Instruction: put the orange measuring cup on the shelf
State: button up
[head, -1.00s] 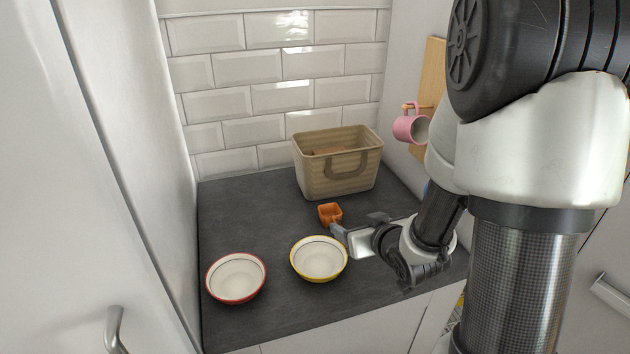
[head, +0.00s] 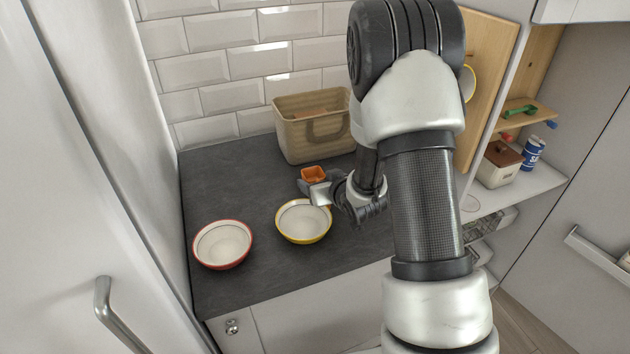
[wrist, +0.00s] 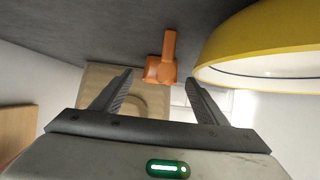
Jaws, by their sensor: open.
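The orange measuring cup (head: 313,175) sits on the slate worktop, in front of the beige basket and behind the yellow-rimmed bowl. In the wrist view the cup (wrist: 160,70) shows beyond the fingertips, between them across the picture, with its handle pointing up the picture. My gripper (head: 312,190) is low at the cup's near side, open and empty; its two fingers (wrist: 160,88) are spread apart. At the right, a white shelf (head: 522,192) holds a brown-lidded container and a blue can. A smaller wooden shelf (head: 530,112) above it bears a green object.
The yellow-rimmed bowl (head: 303,222) stands close beside my gripper, and its rim (wrist: 260,35) fills the wrist view's upper right. A red-rimmed bowl (head: 222,244) is further left. The beige basket (head: 300,140) stands behind the cup. The worktop's back left is clear.

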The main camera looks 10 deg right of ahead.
aim_at(317, 180)
jog(key=x, duration=0.4)
jog(key=shift+w+f, duration=0.25)
jog(key=shift+c, duration=0.2)
jog(key=shift+r, duration=0.1)
jog(key=c, duration=1.4)
